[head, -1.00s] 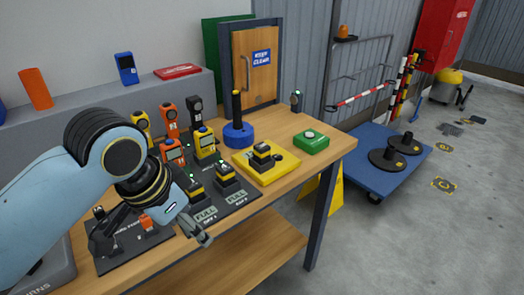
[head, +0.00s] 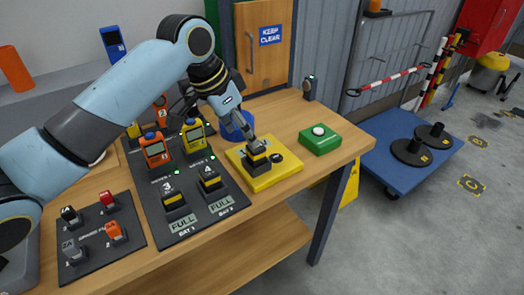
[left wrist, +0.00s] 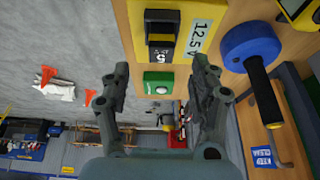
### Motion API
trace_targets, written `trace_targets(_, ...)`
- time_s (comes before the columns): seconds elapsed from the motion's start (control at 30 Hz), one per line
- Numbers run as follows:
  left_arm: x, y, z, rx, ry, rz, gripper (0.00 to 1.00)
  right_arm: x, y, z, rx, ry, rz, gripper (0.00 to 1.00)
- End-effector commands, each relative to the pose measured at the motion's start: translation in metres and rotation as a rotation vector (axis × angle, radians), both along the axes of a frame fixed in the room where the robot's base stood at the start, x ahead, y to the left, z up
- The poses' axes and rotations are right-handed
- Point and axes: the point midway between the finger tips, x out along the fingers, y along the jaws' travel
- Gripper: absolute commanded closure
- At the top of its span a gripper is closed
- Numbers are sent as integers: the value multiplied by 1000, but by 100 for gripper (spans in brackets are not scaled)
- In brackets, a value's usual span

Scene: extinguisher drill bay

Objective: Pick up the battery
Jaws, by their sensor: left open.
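A black battery with a yellow band (head: 258,163) sits upright on the yellow tester (head: 287,174). In the left wrist view the battery (left wrist: 161,32) is marked 5, beside a 12.5 V label on the tester (left wrist: 186,16). Battery 3 (head: 175,206) and battery 4 (head: 209,181) stand in a dark charger beside FULL labels. My right gripper is not in view.
A green box with a white button (head: 320,139) stands right of the tester. A blue round base with a black post (head: 236,125) is close behind the gripper. Yellow and orange meters (head: 194,135) stand to the left. Bare wood lies at the table's front right.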

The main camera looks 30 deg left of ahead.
Motion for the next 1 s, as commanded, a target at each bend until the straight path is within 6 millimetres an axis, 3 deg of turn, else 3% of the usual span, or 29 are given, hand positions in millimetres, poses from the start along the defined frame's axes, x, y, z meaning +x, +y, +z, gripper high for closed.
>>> trace_targets(0.1, 7, -4, -18, -4, 0, 1, 38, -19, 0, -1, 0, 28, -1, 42)
trace_targets(0.23, 12, -5, -28, -1, -1, 1, 38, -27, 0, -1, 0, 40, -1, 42)
trace_targets(0.6, 34, -11, -70, 0, 1, 1, 38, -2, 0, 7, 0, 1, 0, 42)
trace_targets(0.87, 36, -12, -75, 1, -1, -1, 38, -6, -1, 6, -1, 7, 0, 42)
trace_targets(1.0, 36, -12, -75, 1, -1, -1, 53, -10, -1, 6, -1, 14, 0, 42)
